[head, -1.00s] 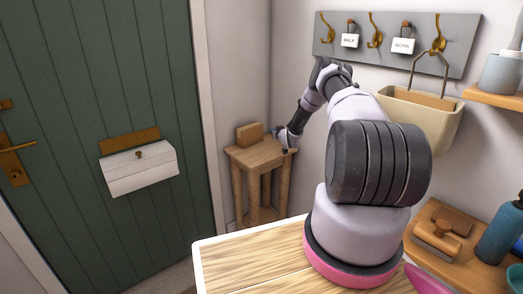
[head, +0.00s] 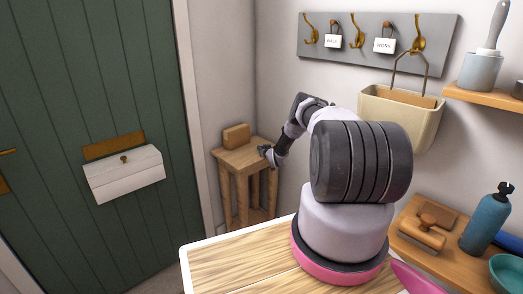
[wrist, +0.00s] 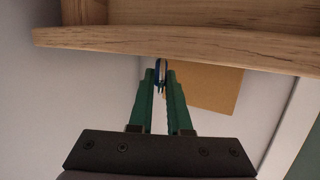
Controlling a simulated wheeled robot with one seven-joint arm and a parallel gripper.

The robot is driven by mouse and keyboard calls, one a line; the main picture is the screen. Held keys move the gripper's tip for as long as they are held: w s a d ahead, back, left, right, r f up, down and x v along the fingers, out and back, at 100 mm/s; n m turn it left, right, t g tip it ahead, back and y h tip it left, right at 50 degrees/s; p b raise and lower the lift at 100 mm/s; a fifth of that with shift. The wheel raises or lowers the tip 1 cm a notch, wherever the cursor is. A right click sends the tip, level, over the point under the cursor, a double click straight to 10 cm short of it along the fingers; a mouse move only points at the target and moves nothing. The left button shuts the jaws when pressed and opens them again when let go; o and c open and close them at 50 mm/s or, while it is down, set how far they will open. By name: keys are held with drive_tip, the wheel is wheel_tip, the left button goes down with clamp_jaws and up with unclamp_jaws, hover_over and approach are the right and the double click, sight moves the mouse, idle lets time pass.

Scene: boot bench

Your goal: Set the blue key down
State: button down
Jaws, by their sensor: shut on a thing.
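In the head view my gripper (head: 267,153) is at the right side of the small wooden stool (head: 243,159); the key is too small or hidden to make out there. In the wrist view a wooden edge (wrist: 180,42) lies just beyond the fingertips. I cannot tell whether the key touches the wood.
A wooden block (head: 236,136) stands at the back of the stool top. The green door (head: 90,90) with a white box (head: 124,174) is to the left. A hook rail (head: 375,40) with a hanging beige bin (head: 400,118) is on the wall. A bench (head: 235,262) lies in front.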

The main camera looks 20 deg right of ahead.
drive_tip(key=shift+f, duration=0.1)
drive_tip(key=c, duration=0.9)
unclamp_jaws()
drive_tip(key=shift+o, duration=0.2)
